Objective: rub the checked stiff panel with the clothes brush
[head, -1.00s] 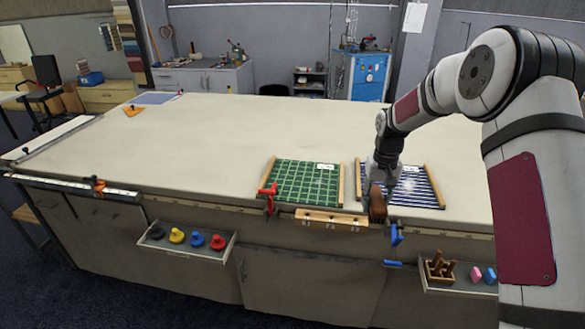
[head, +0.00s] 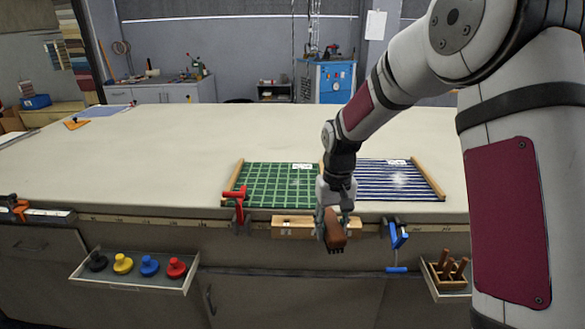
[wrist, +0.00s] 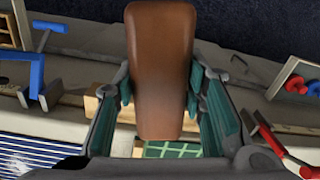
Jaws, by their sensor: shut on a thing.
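My gripper (head: 335,222) is shut on the brown clothes brush (head: 333,229) and holds it in front of the table's front edge. The brush also fills the middle of the wrist view (wrist: 161,70), its brown back towards the camera and its bristles mostly hidden. The green checked panel (head: 270,186) lies on the table to the left of my gripper, with wooden bars at its sides and a white label at its far edge. A pale patch shows on it. The blue and white striped panel (head: 385,178) lies to the right, partly behind my arm, with a whitish patch.
A red clamp (head: 238,203) and a blue clamp (head: 397,238) grip the table's front edge. A wooden block (head: 291,227) sits between them. Open trays hold coloured knobs (head: 149,265) and wooden pegs (head: 449,267). The table's back (head: 210,130) is clear.

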